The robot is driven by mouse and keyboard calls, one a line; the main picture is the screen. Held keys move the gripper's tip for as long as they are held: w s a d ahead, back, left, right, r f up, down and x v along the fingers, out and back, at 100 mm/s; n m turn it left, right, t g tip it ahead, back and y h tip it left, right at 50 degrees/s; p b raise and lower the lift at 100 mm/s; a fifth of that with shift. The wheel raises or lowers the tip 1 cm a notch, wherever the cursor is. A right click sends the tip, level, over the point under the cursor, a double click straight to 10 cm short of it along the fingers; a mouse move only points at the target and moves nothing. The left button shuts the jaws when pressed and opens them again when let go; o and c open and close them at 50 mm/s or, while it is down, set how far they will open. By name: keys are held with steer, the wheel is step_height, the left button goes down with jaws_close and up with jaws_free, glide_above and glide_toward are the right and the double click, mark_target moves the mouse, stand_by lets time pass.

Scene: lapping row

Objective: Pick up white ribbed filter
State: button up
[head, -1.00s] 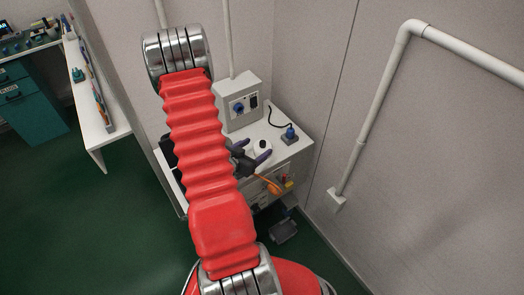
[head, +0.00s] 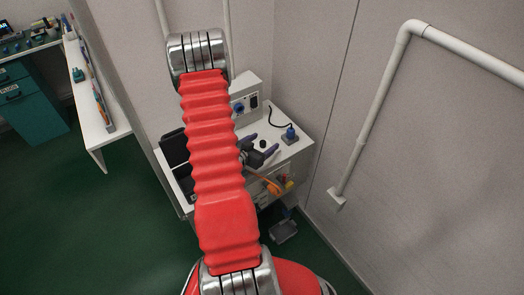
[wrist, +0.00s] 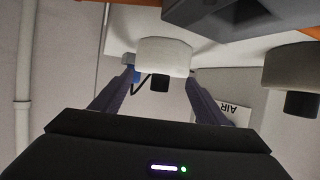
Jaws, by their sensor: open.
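A white cylinder with a black stub (wrist: 163,57), which I take for the filter, shows at the top middle in the wrist view; I cannot make out ribs on it. My gripper (wrist: 160,78) is open, with its two purple fingers on either side of the cylinder's lower part in the picture. I cannot tell whether they touch it. In the head view, my gripper (head: 262,144) is over the white bench top, with a small black stub between its fingertips. The red arm hides part of the bench.
A second white cylinder with a black stub (wrist: 288,68) is at the right in the wrist view. A grey control box (head: 246,95) stands behind on the bench (head: 293,152). A blue plug (head: 290,133) with a black cable is to the right. Walls close in behind and right.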

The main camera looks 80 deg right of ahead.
mark_target(263, 142)
steer(key=shift+c, duration=0.5)
steer(key=c, duration=0.9)
steer(key=shift+a+f, duration=0.1)
steer(key=shift+c, duration=0.6)
steer(key=shift+r, duration=0.3)
jaws_close()
step_height(263, 142, up, 10)
steer(key=shift+f, duration=0.15)
